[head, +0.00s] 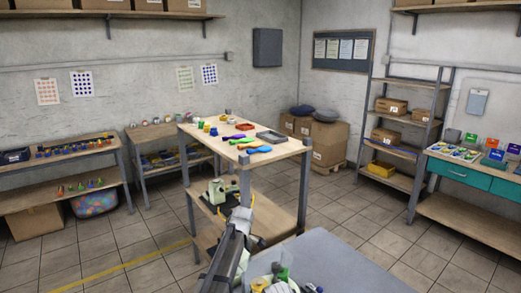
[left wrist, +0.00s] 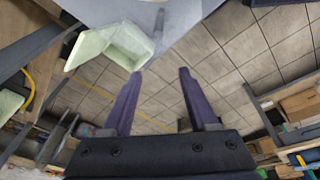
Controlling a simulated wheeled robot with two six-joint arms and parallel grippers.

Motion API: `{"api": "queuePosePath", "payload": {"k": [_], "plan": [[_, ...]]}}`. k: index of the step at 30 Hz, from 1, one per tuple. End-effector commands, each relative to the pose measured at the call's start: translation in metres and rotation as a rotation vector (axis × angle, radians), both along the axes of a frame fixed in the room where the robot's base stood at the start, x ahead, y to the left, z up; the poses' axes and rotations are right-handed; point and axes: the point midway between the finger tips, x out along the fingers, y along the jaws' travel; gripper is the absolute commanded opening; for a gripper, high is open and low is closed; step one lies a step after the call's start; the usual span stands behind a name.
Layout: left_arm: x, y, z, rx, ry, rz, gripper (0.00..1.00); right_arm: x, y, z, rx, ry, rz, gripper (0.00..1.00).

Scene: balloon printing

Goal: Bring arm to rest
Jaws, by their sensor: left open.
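My left gripper (left wrist: 160,74) shows in the left wrist view with its two dark purple fingers wide apart and nothing between them. Tiled floor lies beyond the fingertips. A grey arm of mine rises from the bottom middle of the head view, in front of the wooden work table (head: 277,151); its fingers cannot be made out there. My right gripper is in neither view.
A grey tabletop (head: 335,267) lies close at the lower right, with small items (head: 275,283) at its left end. A pale green open box (left wrist: 128,48) is near the left fingertips. Shelves (head: 408,125) and benches line the walls.

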Motion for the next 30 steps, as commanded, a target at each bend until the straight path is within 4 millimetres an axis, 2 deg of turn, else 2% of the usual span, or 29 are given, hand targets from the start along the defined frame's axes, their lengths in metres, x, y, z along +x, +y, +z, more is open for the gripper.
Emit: {"api": "queuePosePath", "payload": {"k": [1,9,12,18,26,30], "plan": [[-0.032,0.012,-0.001,-0.007,0.023,-0.098,0.59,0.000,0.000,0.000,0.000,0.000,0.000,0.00],[-0.140,0.047,-0.004,-0.039,0.123,-0.710,0.59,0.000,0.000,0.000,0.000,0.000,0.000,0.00],[-0.173,0.054,-0.004,-0.045,0.141,-0.909,0.59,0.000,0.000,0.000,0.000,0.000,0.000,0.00],[-0.220,0.063,-0.005,-0.050,0.156,-1.199,0.59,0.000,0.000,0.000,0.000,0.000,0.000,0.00],[-0.269,0.069,-0.005,-0.044,0.159,-1.486,0.59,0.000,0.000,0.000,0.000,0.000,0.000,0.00],[-0.274,0.039,-0.005,-0.041,0.201,-1.571,0.59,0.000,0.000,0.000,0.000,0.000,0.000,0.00]]}}
